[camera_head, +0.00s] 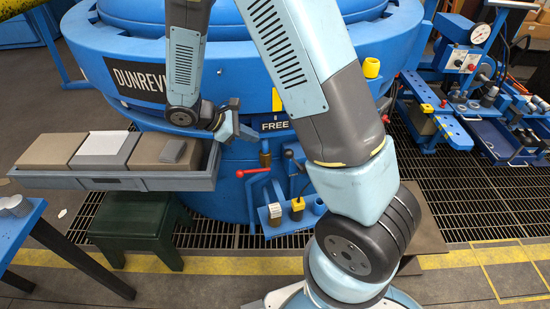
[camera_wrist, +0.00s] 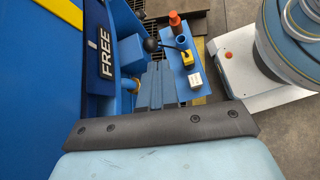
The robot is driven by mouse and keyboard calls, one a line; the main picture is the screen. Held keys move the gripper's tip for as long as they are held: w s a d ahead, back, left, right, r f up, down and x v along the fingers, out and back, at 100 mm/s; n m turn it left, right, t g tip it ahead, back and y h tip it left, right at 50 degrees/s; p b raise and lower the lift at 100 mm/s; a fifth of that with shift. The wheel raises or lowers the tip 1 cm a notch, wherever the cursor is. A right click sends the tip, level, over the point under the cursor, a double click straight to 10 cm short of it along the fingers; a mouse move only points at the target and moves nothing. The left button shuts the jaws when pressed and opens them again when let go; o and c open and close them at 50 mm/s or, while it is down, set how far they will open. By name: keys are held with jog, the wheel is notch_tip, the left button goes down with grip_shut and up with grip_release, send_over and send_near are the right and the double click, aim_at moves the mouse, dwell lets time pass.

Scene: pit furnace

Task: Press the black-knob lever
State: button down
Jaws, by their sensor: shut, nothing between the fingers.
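The black-knob lever shows in the head view with its dark ball (camera_head: 289,154) just left of my arm, below and right of the FREE sign. In the wrist view its black knob (camera_wrist: 150,44) sits beyond my fingertips, with a thin rod running right from it. My gripper (camera_wrist: 160,64) is shut and empty, its fingers side by side and pointing toward the knob. The knob looks apart from the fingers, though the depth is hard to judge. In the head view my gripper is in front of the blue furnace, up and left of the lever. My arm hides what lies right of the lever.
A red-handled lever (camera_head: 253,172) stands left of the black knob. A small blue shelf (camera_wrist: 188,72) carries a yellow block and a white block. A grey tray (camera_head: 115,182) with blocks is at left, above a green stool (camera_head: 138,230). Grating covers the floor.

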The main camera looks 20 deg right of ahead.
jog(key=a+f+n+t+h, duration=0.2)
jog(key=a+f+n, duration=0.2)
jog(key=f, duration=0.6)
jog(key=shift+f+n, duration=0.25)
jog(key=shift+n, duration=0.35)
jog(key=shift+w+d, duration=0.1)
jog(key=d+r+x, duration=0.1)
jog(key=r+x, duration=0.1)
jog(key=x, duration=1)
jog(key=shift+w+d+r, duration=0.15)
jog(key=shift+w+d, duration=0.05)
jog(key=shift+d, duration=0.3)
jog(key=shift+w+r, duration=0.1)
